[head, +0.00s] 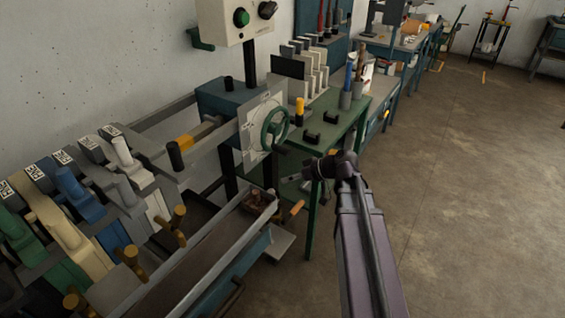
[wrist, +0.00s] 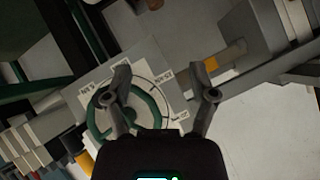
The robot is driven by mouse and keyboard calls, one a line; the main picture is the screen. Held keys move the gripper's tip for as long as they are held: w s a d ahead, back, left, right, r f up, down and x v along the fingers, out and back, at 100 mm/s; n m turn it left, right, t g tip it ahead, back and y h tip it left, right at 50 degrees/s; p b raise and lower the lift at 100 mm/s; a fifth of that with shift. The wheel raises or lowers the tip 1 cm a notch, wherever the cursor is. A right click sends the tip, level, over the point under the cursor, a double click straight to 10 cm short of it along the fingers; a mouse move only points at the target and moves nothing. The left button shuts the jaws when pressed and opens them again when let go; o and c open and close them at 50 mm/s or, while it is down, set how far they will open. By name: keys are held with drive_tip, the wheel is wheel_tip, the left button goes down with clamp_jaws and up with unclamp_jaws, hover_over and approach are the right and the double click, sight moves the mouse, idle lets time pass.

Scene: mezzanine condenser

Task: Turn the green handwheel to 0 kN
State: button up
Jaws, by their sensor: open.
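The green handwheel (head: 275,130) is mounted upright on a pale dial plate (head: 250,126) at the end of the machine. In the wrist view the handwheel (wrist: 157,101) is partly covered by my left finger. The plate (wrist: 101,76) shows marks in kN around the wheel, rotated and too small to read surely. In the head view my gripper (head: 287,178) is in front of and below the wheel. Contact with the rim is not visible.
A green table (head: 335,128) with black blocks, a yellow-topped item and a tool cup stands behind the wheel. The floor at right is clear.

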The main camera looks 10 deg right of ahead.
drive_tip(key=w+d+f+n+t+y+b, duration=0.1)
drive_tip(key=w+d+f+t+y+b, duration=0.1)
drive_tip(key=w+d+t+b, duration=0.25)
drive_tip(key=t+b, duration=0.2)
drive_tip(key=b, duration=0.3)
approach(282, 150)
wheel_tip(282, 150, down, 2)
drive_tip(key=s+d, duration=0.2)
drive_tip(key=d, duration=0.1)
drive_tip(key=shift+w+d+n+t+y, duration=0.2)
drive_tip(key=shift+n+t+y, duration=0.15)
drive_tip(key=shift+y, duration=0.15)
drive_tip(key=shift+w+a, duration=0.15)
drive_tip(key=shift+a, duration=0.05)
drive_tip(key=x, duration=1.3)
drive_tip(key=shift+w+a, duration=0.15)
drive_tip(key=shift+a, duration=0.1)
clamp_jaws()
